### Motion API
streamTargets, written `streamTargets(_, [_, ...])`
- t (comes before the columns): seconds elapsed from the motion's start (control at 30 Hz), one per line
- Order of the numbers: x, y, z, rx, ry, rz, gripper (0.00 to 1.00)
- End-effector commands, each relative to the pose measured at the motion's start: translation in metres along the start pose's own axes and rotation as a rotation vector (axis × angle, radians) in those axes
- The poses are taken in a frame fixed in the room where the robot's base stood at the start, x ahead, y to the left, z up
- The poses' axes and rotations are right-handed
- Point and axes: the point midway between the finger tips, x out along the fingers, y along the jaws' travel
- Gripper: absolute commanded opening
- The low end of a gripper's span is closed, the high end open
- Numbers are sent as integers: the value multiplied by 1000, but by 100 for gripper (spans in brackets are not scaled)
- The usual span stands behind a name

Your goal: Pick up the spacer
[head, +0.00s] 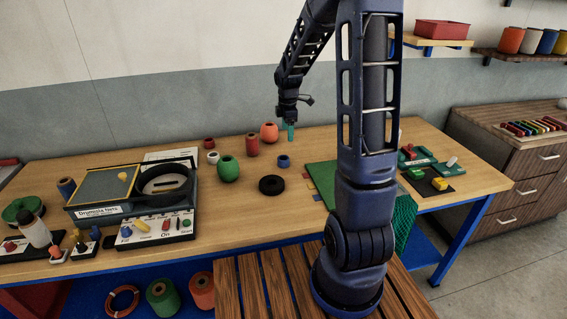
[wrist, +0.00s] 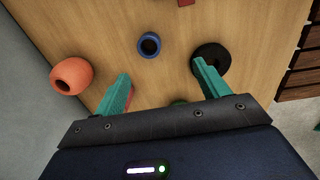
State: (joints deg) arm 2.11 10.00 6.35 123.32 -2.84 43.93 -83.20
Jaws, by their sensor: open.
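No label marks the spacer; two ring-shaped pieces on the table could be it. One is a small blue ring (head: 284,161), which shows in the wrist view (wrist: 149,45) beyond and between my fingertips. The other is a wider, flat black ring (head: 271,185); in the wrist view (wrist: 206,50) it lies behind my right finger, which hides part of it. My gripper (head: 289,132) hangs above the back of the table. Its teal fingers (wrist: 163,82) are apart with nothing held between them.
An orange float (head: 269,131), a red cylinder (head: 252,145) and a green float (head: 228,169) stand close by. A machine with a control panel (head: 155,230) is at the left. A green mat (head: 321,177) lies right of the rings. Bare wood surrounds the rings.

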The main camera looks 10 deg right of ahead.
Motion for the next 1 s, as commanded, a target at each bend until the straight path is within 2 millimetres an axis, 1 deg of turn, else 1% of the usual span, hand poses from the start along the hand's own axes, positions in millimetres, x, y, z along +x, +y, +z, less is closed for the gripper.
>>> streamTargets(0.03, [13,8,-2,-45,3,-15,74])
streamTargets(0.1, [27,16,-4,-105,6,-27,74])
streamTargets(0.2, [42,24,-6,-172,12,-39,74])
streamTargets(0.3, [51,29,-8,-212,15,-47,74])
streamTargets(0.47, [65,30,-9,-233,17,-52,74])
streamTargets(0.73, [102,28,-9,-231,17,-51,74])
streamTargets(0.8, [107,28,-9,-231,17,-52,74])
streamTargets(1.0, [115,28,-9,-230,17,-49,74])
